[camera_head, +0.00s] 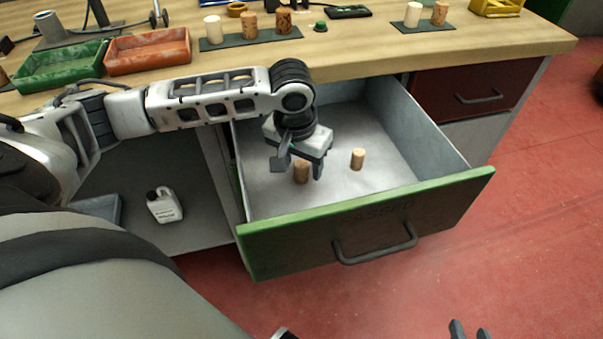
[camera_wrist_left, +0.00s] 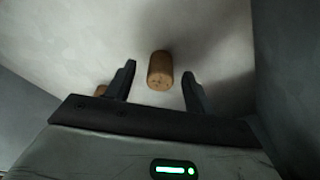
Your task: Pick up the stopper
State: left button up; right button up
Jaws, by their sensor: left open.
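The left gripper is open and points down into the drawer. In the left wrist view the stopper (camera_wrist_left: 160,70) appears between the two spread fingers (camera_wrist_left: 158,88), a little beyond their tips, with gaps on both sides. A second cork stopper (camera_head: 357,158) stands in the drawer to the right; a cork (camera_wrist_left: 100,90) also shows partly behind the left finger in the wrist view. My right gripper (camera_head: 469,330) shows only spread fingertips at the bottom edge.
The drawer's green front (camera_head: 370,220) and side walls surround the stoppers. The worktop above holds several stoppers on dark mats (camera_head: 235,41), a green tray (camera_head: 58,68) and a rusty red tray (camera_head: 148,52). A white jug (camera_head: 164,205) stands on the shelf left of the drawer.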

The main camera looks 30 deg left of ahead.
pick_arm(q)
jog(key=shift+w+f, duration=0.1)
jog(key=shift+f, duration=0.4)
jog(key=c, duration=1)
jog(key=shift+r, duration=0.15)
